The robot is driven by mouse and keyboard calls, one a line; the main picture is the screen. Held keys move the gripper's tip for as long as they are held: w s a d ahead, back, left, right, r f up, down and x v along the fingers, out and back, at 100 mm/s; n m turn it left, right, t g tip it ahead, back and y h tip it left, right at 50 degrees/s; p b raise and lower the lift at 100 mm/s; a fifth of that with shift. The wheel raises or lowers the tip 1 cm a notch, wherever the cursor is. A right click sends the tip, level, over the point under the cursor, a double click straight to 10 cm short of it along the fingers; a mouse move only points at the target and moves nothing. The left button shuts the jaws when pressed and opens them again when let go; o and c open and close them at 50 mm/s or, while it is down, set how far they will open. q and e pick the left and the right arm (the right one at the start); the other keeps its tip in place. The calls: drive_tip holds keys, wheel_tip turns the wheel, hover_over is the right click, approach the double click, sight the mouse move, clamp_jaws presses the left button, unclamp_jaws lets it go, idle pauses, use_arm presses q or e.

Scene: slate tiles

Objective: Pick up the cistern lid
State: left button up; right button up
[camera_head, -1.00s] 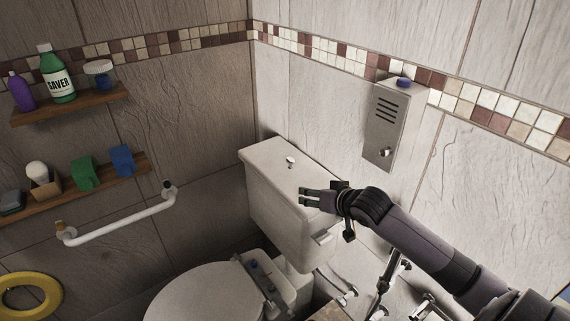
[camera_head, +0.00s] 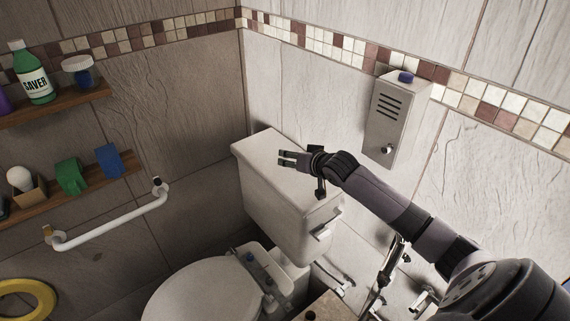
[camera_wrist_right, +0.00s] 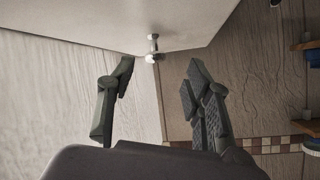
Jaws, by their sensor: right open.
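The white cistern lid (camera_head: 262,148) lies flat on the toilet cistern (camera_head: 265,205) in the head view. Its pale underside or top surface fills the upper part of the right wrist view (camera_wrist_right: 120,18), where a small metal knob (camera_wrist_right: 152,48) stands on it. My right gripper (camera_head: 283,159) is over the lid, its fingers pointing left; it hides the knob in the head view. In the right wrist view the two fingers (camera_wrist_right: 158,72) are spread apart with nothing between them, and the knob shows just beyond the fingertips. My left gripper is not in view.
A metal dispenser box (camera_head: 397,120) hangs on the wall behind my right arm. The closed toilet seat (camera_head: 205,290) is in front of the cistern. A white grab rail (camera_head: 110,220) and two shelves with bottles and small items (camera_head: 70,195) are on the left wall.

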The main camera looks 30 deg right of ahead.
drive_tip(key=shift+w+d, duration=0.2)
drive_tip(key=shift+w, duration=0.2)
drive_tip(key=shift+p+x, duration=0.6)
drive_tip(key=shift+x, duration=1.4)
drive_tip(key=shift+s+d+f, duration=0.1)
drive_tip(key=shift+d, duration=0.05)
drive_tip(key=shift+c, duration=0.2)
clamp_jaws()
drive_tip(key=shift+r, duration=0.25)
